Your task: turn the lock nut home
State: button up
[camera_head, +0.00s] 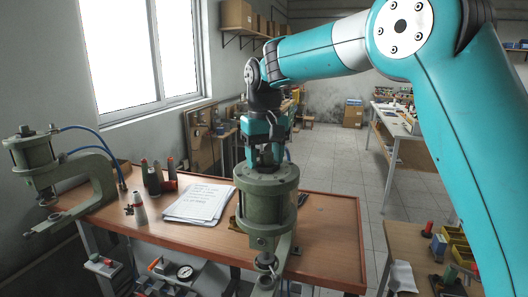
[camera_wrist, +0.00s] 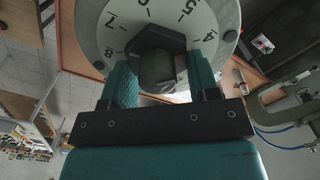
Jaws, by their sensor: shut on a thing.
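The dark hexagonal lock nut (camera_wrist: 150,40) sits at the centre of a pale numbered dial (camera_wrist: 118,17) in the wrist view. My gripper (camera_wrist: 160,72) is shut on the nut, with one teal finger on each side of it. In the head view my gripper (camera_head: 265,158) points down at the top of the near grey-green pneumatic press (camera_head: 268,208). There the nut is mostly hidden by the fingers. I cannot tell how tight the nut is.
A second, similar press (camera_head: 32,152) stands at the left of the wooden bench (camera_head: 325,235). Printed sheets (camera_head: 198,203), dark bottles (camera_head: 153,181) and a small metal fitting (camera_head: 138,210) lie between them. The bench is mostly clear to the right.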

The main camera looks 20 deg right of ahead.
jog(key=shift+d+r+m, duration=0.1)
jog(key=shift+m, duration=0.9)
jog(key=shift+p, duration=0.3)
jog(key=o, duration=0.9)
notch_tip(320, 180, up, 17)
jog(key=shift+r, duration=0.15)
jog(key=s+a+f+n+y+b, duration=0.1)
jog(key=s+f+n+b, duration=0.1)
jog(key=s+f, duration=0.7)
jog(key=s+a+f+n+y+b, duration=0.1)
jog(key=s+a+f+n+b, duration=0.1)
jog(key=s+f, duration=0.8)
jog(key=s+a+f+n+y+b, duration=0.1)
jog(key=s+f+n+b, duration=0.3)
jog(key=s+f, duration=0.6)
jog(key=shift+s+a+f+y, duration=0.1)
jog(key=shift+s+a+y, duration=0.15)
jog(key=shift+s, duration=0.5)
jog(key=shift+s+a+f+y, duration=0.15)
jog(key=shift+s+y, duration=0.2)
jog(key=shift+s, duration=0.35)
